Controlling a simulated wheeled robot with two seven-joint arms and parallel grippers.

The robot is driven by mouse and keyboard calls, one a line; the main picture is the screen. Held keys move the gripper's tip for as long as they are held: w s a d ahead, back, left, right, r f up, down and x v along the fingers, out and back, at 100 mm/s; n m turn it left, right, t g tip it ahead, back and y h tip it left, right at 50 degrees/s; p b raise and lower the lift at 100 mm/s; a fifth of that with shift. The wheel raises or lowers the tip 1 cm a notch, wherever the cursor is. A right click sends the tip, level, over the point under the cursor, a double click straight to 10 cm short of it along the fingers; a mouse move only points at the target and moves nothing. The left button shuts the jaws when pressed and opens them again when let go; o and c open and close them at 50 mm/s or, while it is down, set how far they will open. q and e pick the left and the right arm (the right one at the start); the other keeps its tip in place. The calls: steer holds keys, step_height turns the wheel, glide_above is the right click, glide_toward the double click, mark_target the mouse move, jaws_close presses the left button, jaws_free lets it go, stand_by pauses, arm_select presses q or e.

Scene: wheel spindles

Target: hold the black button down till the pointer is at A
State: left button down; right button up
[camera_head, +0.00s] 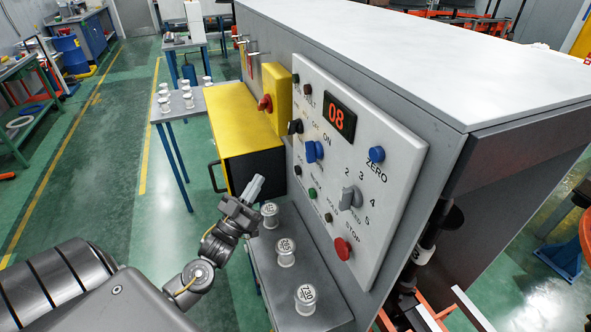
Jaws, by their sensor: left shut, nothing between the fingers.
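The white control panel (385,130) is on the side of a grey cabinet. A black knob or button (295,127) is on its left edge, and small dark buttons (298,170) and (328,217) sit lower, too small to tell apart surely. A grey pointer knob (350,198) stands among the numbers 2 to 5. I cannot make out a letter A. My left gripper (256,186) is shut and empty, left of the panel's lower buttons and in front of the yellow and black box, apart from the panel. My right gripper is not in view.
A red display (339,119) reads 08. Blue knob (314,151), blue ZERO button (377,154), green button (312,193) and red STOP button (342,248) are on the panel. Labelled white spools (305,299) stand on a grey shelf (266,285) below. A yellow box (233,118) has a handle.

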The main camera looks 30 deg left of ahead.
mark_target(298, 170)
arm_select(q)
steer(key=w+d+b, duration=0.1)
steer(key=w+d, duration=0.3)
steer(key=w, duration=0.2)
steer(key=shift+w+d, duration=0.15)
steer(key=shift+d, duration=0.1)
stand_by(2.1)
steer(key=shift+w+d, duration=0.1)
steer(key=shift+w, duration=0.05)
steer(key=shift+w+d, duration=0.25)
steer(key=shift+w, duration=0.1)
stand_by(4.5)
